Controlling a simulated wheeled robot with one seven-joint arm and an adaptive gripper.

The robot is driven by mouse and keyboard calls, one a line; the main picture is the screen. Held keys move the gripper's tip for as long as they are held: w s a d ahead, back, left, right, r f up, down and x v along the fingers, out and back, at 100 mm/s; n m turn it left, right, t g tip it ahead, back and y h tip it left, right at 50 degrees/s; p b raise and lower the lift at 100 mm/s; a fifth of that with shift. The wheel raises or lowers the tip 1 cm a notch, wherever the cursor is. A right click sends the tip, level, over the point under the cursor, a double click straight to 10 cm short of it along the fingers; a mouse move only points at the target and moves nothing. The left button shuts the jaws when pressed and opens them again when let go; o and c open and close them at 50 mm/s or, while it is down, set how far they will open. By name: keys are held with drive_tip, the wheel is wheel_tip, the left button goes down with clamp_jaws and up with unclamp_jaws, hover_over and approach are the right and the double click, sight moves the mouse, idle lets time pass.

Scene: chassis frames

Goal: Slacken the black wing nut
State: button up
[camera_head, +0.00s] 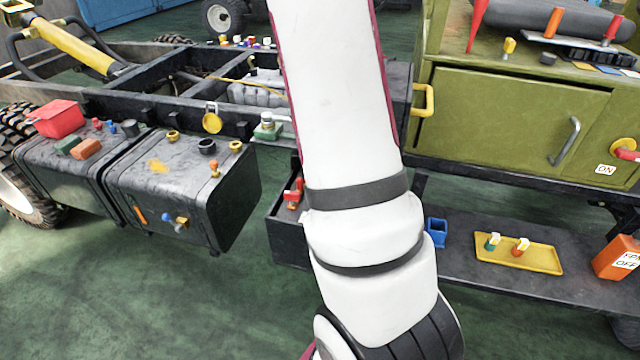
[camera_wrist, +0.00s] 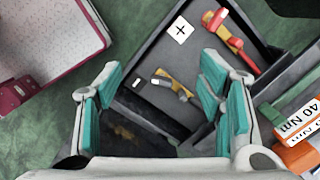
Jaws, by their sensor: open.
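I cannot pick out the black wing nut for sure in either view. A dark ring-shaped fitting (camera_head: 206,146) sits on top of the black tank, and a small dark knob (camera_head: 130,128) stands to its left; neither clearly shows wings. My gripper (camera_wrist: 161,65) is open and empty, its teal pads apart above an open dark drawer (camera_wrist: 205,95). Between the pads, lower in the drawer, lies a small yellow-brown piece with black and white ends (camera_wrist: 172,83). A red and yellow tool (camera_wrist: 230,38) lies farther in. In the head view my gripper is out of sight below my arm.
The drawer (camera_head: 287,245) juts out beside my arm. The wrist view shows a 40 Nm label (camera_wrist: 300,122) at right. Green floor lies open at left.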

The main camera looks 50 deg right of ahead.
drive_tip(key=s+d+f+m+h, duration=0.1)
drive_tip(key=s+d+f+m, duration=0.25)
drive_tip(key=d, duration=0.45)
drive_tip(key=shift+g, duration=0.4)
wheel_tip(320, 180, down, 14)
drive_tip(key=shift+w+a+f+b, duration=0.15)
drive_tip(key=shift+b, duration=0.9)
drive_tip(key=c, duration=1.1)
